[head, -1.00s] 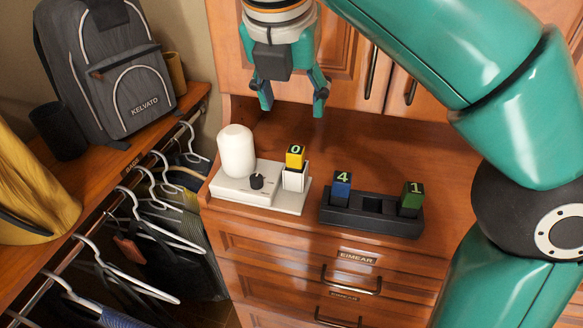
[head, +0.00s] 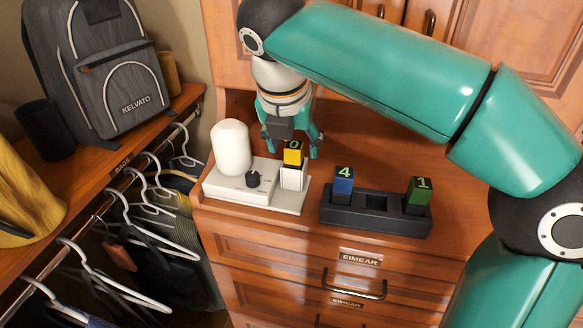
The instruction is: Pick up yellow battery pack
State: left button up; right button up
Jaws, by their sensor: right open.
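The yellow battery pack (head: 293,153), with a number on its top face that looks like 0, stands upright in the white socket (head: 292,177) of a white device base (head: 240,191). My right gripper (head: 290,150) is open and empty, just above and behind the pack. Its fingers point down, one to the left of the pack and one to the right, and no contact shows. Part of the pack's top is close under the gripper body. My left gripper is not in view.
A white rounded lamp (head: 231,148) and a black knob (head: 253,179) are left of the pack. A black holder (head: 372,216) to the right bears a blue pack 4 (head: 343,184) and a green pack 1 (head: 418,194), with an empty slot between. A backpack (head: 110,70) stands on the left shelf.

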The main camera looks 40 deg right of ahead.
jog(key=shift+f, duration=0.2)
grip_shut()
jog(key=shift+r, duration=0.2)
dwell(0.4)
